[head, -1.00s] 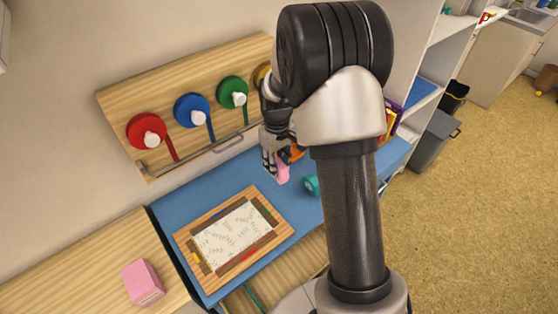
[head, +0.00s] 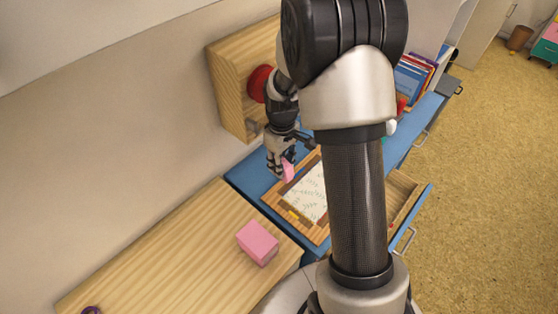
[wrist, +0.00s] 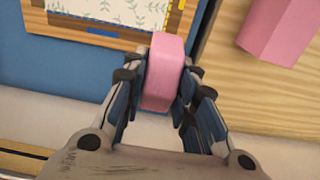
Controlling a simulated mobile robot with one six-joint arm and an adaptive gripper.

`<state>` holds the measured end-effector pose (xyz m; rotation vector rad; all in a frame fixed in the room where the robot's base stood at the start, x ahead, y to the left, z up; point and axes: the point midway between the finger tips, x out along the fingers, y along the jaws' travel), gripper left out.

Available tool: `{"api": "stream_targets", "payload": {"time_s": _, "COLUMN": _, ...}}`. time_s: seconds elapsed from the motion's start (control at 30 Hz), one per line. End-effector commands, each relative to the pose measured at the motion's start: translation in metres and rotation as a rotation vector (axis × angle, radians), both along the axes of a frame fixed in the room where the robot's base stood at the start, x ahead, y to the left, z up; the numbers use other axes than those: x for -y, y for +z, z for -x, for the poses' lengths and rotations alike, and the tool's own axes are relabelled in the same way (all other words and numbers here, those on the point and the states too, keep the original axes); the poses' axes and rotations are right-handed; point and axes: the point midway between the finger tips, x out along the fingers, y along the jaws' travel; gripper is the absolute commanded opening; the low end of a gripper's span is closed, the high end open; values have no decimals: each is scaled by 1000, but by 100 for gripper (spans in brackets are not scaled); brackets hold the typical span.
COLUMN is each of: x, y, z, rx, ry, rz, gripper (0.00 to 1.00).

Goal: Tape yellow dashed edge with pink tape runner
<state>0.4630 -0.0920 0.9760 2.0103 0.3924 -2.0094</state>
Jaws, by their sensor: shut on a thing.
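My gripper (head: 281,166) is shut on a pink tape runner (head: 288,171). In the wrist view the pink runner (wrist: 162,72) stands between the two fingers of my gripper (wrist: 160,92). In the head view my gripper is by the near left side of a wooden frame board (head: 311,231) that holds a white sheet with a leaf pattern (head: 308,190). A yellow dashed edge (head: 296,214) shows on the sheet's near end; a yellow mark (wrist: 179,5) also shows in the wrist view. My arm hides part of the board.
A pink box (head: 257,242) sits on the wooden table (head: 180,255) at left. The blue desk (head: 248,180) holds the board. A wall rack (head: 228,90) with a red tape roll (head: 260,84) stands behind. An open drawer (head: 404,190) juts out at right.

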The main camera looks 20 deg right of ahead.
Motion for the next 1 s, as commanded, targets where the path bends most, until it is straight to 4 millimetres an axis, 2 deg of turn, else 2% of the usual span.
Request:
{"api": "stream_targets", "payload": {"time_s": 0.27, "x": 0, "y": -11, "z": 1, "rx": 0, "ry": 4, "rz": 0, "gripper": 7}}
{"api": "stream_targets", "payload": {"time_s": 0.63, "x": 0, "y": -49, "z": 1, "rx": -1, "ry": 3, "rz": 0, "gripper": 7}}
{"api": "stream_targets", "payload": {"time_s": 1.0, "x": 0, "y": -51, "z": 1, "rx": 0, "ry": 3, "rz": 0, "gripper": 7}}
